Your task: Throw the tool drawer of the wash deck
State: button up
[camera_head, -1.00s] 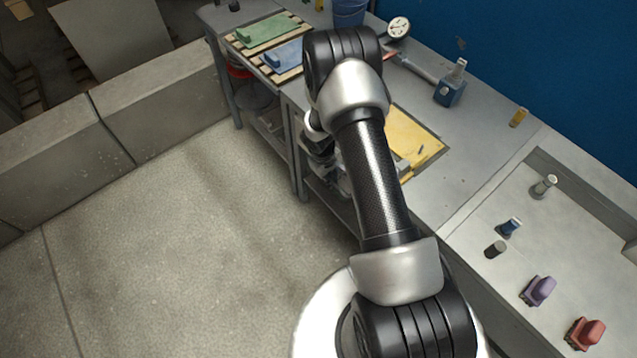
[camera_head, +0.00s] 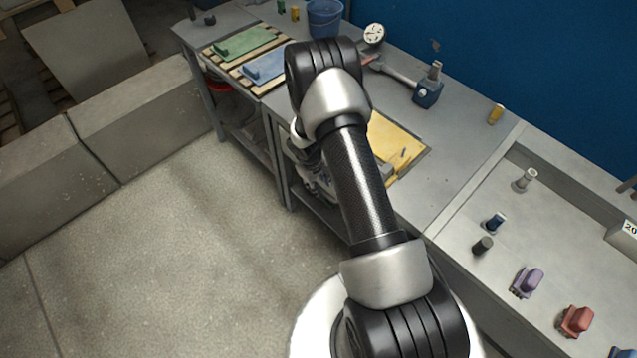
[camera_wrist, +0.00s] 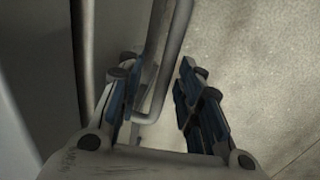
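My gripper (camera_wrist: 158,88) is open in the wrist view, with its blue-padded fingers apart. A bent grey bar handle (camera_wrist: 172,68) runs down between the fingers, and I see no pad clamped on it. The handle stands beside a grey front panel (camera_wrist: 115,30); I cannot tell from this view whether that is the tool drawer or how far it is pulled out. In the head view my arm hides the front of the bench, and the gripper is mostly hidden behind it.
At right, a recessed deck holds a purple block (camera_head: 527,282) and a red block (camera_head: 576,321). Open floor (camera_head: 150,270) lies left.

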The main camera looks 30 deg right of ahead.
notch_tip(320, 180, up, 12)
jog(key=a, duration=0.2)
jog(key=shift+s, duration=0.3)
jog(key=shift+a, duration=0.1)
dwell(0.6)
jog(key=s+a+r+m+t, duration=0.1)
jog(key=s+a+r, duration=0.15)
jog(key=r, duration=0.95)
jog(key=s+a+r+m+t, duration=0.15)
jog(key=s+r, duration=0.25)
jog(key=r, duration=0.7)
jog(key=s+a+r+y, duration=0.1)
jog(key=s+a+r, duration=0.3)
jog(key=s, duration=0.5)
jog(key=s+a+r+t+y, duration=0.1)
jog(key=s+a+r, duration=0.3)
jog(key=s, duration=0.6)
jog(key=shift+v, duration=0.85)
jog(key=shift+m+t, duration=0.25)
